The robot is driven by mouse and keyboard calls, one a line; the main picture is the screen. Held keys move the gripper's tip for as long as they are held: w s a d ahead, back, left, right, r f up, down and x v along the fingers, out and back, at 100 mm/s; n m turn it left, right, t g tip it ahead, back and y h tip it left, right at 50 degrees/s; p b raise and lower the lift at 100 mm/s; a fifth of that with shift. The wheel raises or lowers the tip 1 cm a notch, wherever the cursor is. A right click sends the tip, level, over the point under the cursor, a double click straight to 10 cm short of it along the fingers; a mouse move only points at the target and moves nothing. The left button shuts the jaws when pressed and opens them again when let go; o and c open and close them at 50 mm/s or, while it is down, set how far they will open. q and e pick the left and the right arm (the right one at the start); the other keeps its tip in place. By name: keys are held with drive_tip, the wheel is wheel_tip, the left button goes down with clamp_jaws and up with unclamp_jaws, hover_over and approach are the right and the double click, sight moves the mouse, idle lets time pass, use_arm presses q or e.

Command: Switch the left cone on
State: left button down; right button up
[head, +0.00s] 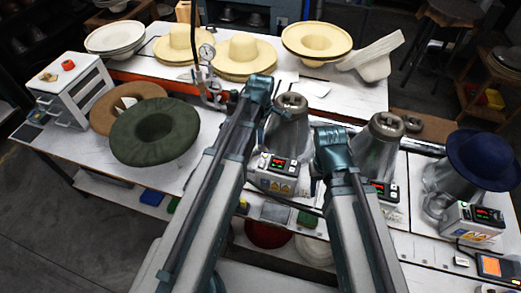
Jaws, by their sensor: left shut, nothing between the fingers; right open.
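The left cone (291,128) is a bare metal form on the bench, partly covered by my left arm. Its control box (277,177) stands in front, with a lit red display and small buttons on its face. My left arm rises from the bottom and its teal joint is beside the left cone. My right arm's teal joint is between the left cone and the middle cone (385,138). I cannot make out the fingers of either gripper; they seem hidden behind my arms.
The right cone (450,182) carries a blue hat (481,160). A green hat (154,132) and a brown hat (118,101) lie at the left beside a white box (72,88). Straw hats (244,54) line the back table. An orange-screened device (493,267) lies front right.

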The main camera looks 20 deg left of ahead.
use_arm(q)
wheel_tip(320, 180, down, 8)
drive_tip(key=b, duration=0.7)
drive_tip(key=shift+r+b, duration=0.1)
drive_tip(key=shift+b, duration=0.2)
drive_tip(key=shift+r+p, duration=0.35)
drive_tip(key=shift+p, duration=0.05)
drive_tip(key=shift+w+r, duration=0.25)
drive_tip(key=shift+w, duration=0.5)
drive_tip(key=shift+r+p, duration=0.1)
drive_tip(key=shift+p, duration=0.2)
